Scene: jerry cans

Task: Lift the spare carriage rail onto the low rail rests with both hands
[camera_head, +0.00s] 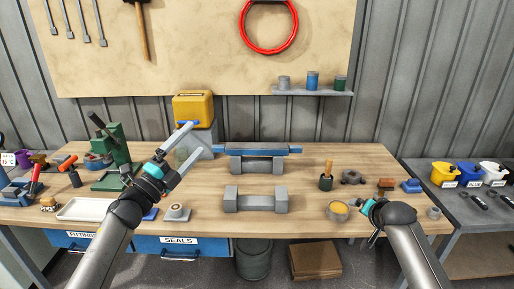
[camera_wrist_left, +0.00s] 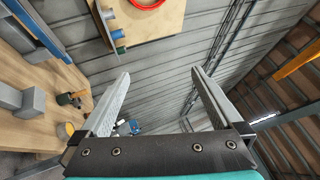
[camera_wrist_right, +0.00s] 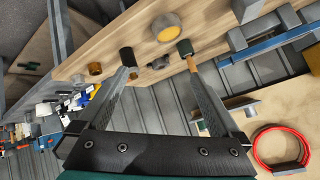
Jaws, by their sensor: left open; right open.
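The long blue rail (camera_head: 262,150) lies across a grey stand (camera_head: 258,166) at the back middle of the bench. A lower grey stand (camera_head: 256,203) with a raised block at each end stands in front of it, bare. The blue rail also shows in the left wrist view (camera_wrist_left: 35,27) and the right wrist view (camera_wrist_right: 268,44). My left gripper (camera_head: 196,138) is open and empty, raised left of the rail, apart from it. My right gripper (camera_wrist_right: 158,56) is open and empty, low near the bench's right front, well away from the rail; its fingers are mostly hidden in the head view.
A yellow-topped machine (camera_head: 193,106) stands behind my left gripper. A green press (camera_head: 115,158) and white tray (camera_head: 84,209) are at left. A bowl with yellow contents (camera_head: 338,211) is beside my right gripper, with a wooden-handled tool (camera_head: 327,178) behind. Bench between stands and bowl is clear.

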